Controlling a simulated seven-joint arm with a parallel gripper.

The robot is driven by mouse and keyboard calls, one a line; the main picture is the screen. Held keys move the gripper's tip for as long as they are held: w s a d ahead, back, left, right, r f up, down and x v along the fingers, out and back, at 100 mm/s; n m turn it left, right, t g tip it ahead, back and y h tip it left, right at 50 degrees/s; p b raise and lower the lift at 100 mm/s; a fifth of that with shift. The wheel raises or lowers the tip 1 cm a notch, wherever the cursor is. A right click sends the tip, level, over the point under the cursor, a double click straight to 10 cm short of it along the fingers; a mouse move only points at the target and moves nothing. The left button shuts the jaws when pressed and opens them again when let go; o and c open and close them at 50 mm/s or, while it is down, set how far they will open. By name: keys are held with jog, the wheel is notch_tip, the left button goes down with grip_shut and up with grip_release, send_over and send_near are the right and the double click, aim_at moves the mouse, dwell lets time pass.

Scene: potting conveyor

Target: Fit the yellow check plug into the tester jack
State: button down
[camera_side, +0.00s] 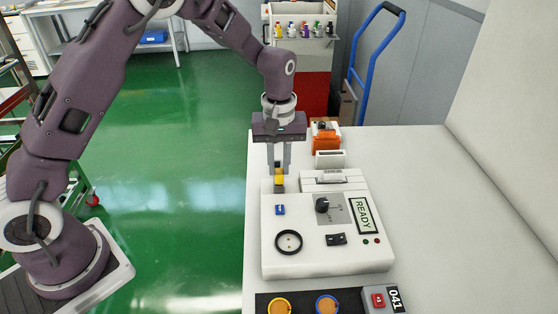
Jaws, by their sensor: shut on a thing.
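My gripper (279,168) points straight down over the back left corner of the white tester box (285,257). It is shut on the yellow check plug (280,180), which shows as a small yellow block between the fingertips. The tester jack is not clearly made out.
A white slotted block (330,159) and an orange device (325,138) stand behind the box. A panel with yellow and blue ringed round parts (326,304) and a red button (378,300) lies in front. The white table (430,200) is clear to the right.

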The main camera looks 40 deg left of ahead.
aim_at(279, 171)
jog(key=c, duration=1.2)
grip_release()
jog(key=shift+c, duration=0.2)
notch_tip(279, 171, up, 7)
